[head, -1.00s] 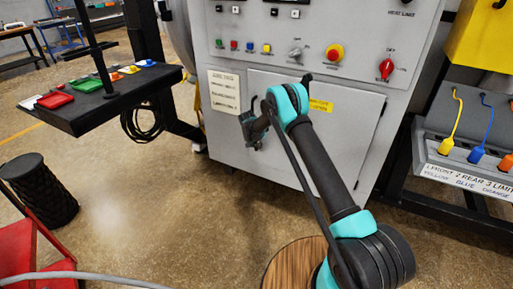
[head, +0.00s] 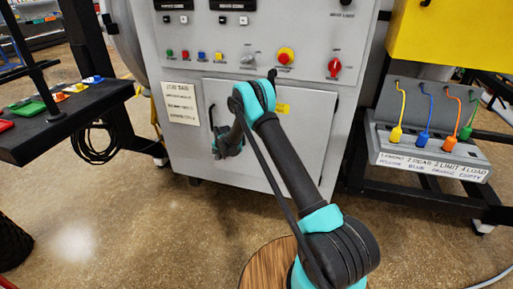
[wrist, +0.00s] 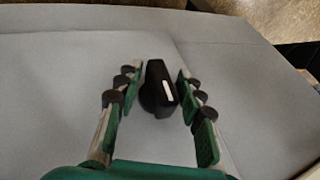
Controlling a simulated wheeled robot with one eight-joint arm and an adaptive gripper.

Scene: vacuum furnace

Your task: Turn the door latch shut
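The door latch (wrist: 157,92) is a black knob with a white mark, seen in the wrist view on a flat grey surface. It sits between the two fingers of my gripper (wrist: 157,75), with a visible gap on each side. The gripper is open and holds nothing. In the head view my gripper (head: 228,148) is at the left part of the grey cabinet door (head: 308,140), partly covered by my arm. I cannot make out the latch there; my gripper and arm likely hide it.
A black vertical handle (head: 211,117) is on the door's left edge. Above are buttons and a red knob (head: 335,67). A black tray shelf (head: 70,118) stands left, and a cable rack (head: 430,150) right. Floor in front is open.

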